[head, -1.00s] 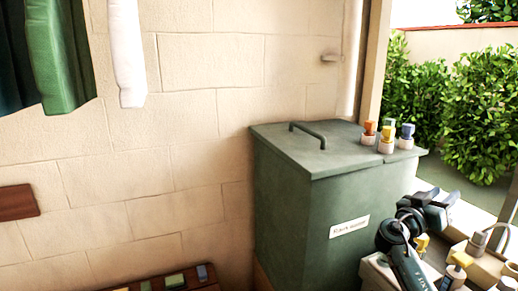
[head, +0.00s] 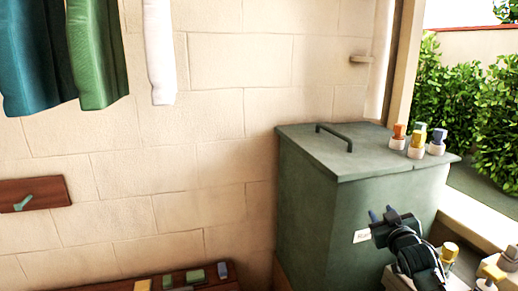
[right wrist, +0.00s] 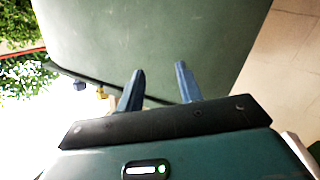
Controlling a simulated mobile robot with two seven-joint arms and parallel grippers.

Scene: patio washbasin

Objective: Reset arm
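My right gripper (head: 382,213) is at the lower right of the head view, in front of the green bin (head: 310,220). Its two blue-grey fingers point up and partly hide the bin's white label (head: 362,236). In the right wrist view the fingers (right wrist: 160,68) stand apart with nothing between them, and the bin's green side (right wrist: 150,35) fills much of the background. My left gripper is not in view.
Several small capped bottles (head: 416,143) stand on the bin lid. More bottles (head: 450,252) stand low at the right, close to my right arm. Towels (head: 97,55) hang at the upper left. A wooden shelf (head: 222,278) is at the bottom.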

